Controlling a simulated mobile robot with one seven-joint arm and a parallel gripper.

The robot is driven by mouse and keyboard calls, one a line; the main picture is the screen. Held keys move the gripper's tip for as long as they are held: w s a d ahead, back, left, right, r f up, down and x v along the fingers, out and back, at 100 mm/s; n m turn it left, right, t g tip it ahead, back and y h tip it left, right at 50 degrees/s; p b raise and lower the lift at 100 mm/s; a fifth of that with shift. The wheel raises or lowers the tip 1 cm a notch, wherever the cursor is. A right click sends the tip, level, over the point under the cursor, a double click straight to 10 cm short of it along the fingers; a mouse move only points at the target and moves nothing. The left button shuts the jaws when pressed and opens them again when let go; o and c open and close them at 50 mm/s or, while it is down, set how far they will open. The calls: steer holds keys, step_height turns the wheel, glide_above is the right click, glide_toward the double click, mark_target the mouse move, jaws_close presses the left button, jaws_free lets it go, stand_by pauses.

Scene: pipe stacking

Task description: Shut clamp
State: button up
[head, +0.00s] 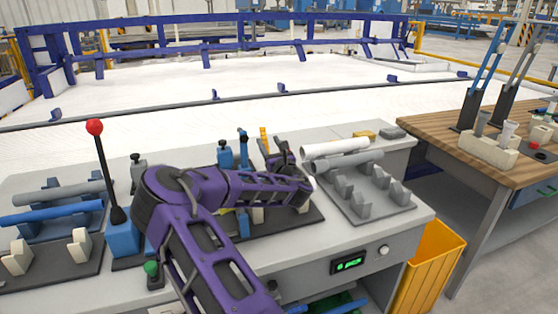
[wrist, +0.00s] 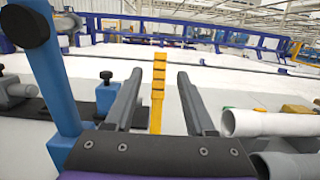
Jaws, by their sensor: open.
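An upright yellow-orange lever (head: 263,137), which looks like a clamp handle, stands at the back of the grey workbench's middle fixture. In the wrist view the lever (wrist: 157,92) rises between my fingers, apart from both; its lower end is hidden by my gripper's body. My gripper (wrist: 159,76) is open with nothing held. In the head view my gripper (head: 283,150) is partly hidden behind my purple arm, just right of the lever. The arm also covers much of the fixture below, so I cannot tell the clamp's jaw position.
A blue upright post (wrist: 52,75) with a black knob stands close on the left. A white pipe (head: 334,147) and a grey pipe (head: 347,162) lie on a rack to the right. A red-knobbed lever (head: 95,127) stands left of my arm.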

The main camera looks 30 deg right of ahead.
steer(key=v, duration=1)
steer(key=shift+w+r, duration=0.1)
steer(key=shift+w, duration=0.05)
